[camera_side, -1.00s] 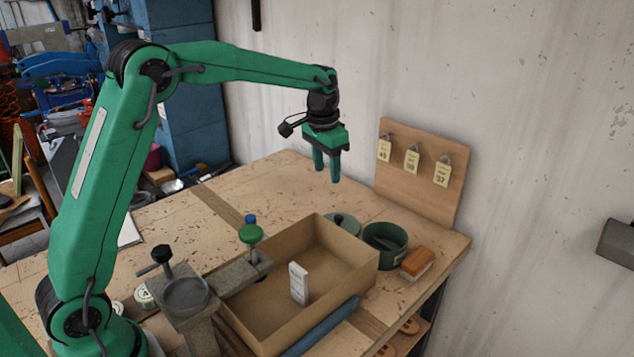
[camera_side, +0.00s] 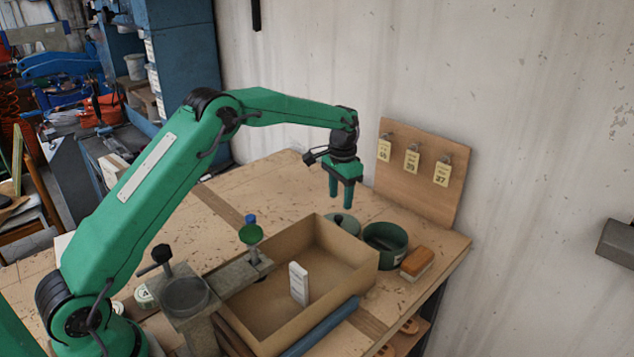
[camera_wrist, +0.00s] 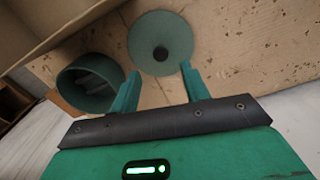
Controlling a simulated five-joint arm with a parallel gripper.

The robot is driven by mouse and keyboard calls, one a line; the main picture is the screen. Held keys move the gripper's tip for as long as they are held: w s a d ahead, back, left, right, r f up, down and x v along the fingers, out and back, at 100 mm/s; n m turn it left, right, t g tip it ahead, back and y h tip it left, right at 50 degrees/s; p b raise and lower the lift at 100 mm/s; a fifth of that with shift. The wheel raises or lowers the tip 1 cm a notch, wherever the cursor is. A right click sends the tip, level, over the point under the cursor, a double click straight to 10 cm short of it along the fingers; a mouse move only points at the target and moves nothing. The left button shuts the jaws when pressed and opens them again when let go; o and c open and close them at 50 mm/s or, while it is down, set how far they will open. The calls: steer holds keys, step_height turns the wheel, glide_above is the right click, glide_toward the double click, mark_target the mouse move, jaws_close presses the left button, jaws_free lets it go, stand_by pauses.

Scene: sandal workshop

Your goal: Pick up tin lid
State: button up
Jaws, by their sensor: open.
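The tin lid (camera_side: 346,222) is a round green disc with a dark knob, lying on the bench between the cardboard box and the open green tin (camera_side: 392,244). In the wrist view the lid (camera_wrist: 175,38) lies just beyond my fingertips, roughly between them, with its knob facing up. The open tin (camera_wrist: 75,88) is at the left there. My gripper (camera_side: 341,203) is open and empty, pointing down above and behind the lid in the side view. Its two fingers (camera_wrist: 160,80) also show apart in the wrist view. The box wall hides part of the lid in the side view.
The cardboard box (camera_side: 349,268) holds a small white upright block (camera_side: 299,284). A brush with an orange-brown top (camera_side: 417,262) lies beside the tin. A board with yellow tags (camera_side: 415,188) leans at the wall. A clamp-like fixture (camera_side: 187,294) stands left of the box.

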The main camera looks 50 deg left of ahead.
mark_target(338, 217)
steer(key=shift+f, duration=0.85)
steer(key=shift+s+a+f, duration=0.1)
steer(key=shift+f, duration=1.2)
steer(key=shift+s+f, duration=0.1)
steer(key=shift+f, duration=1.2)
jaws_close()
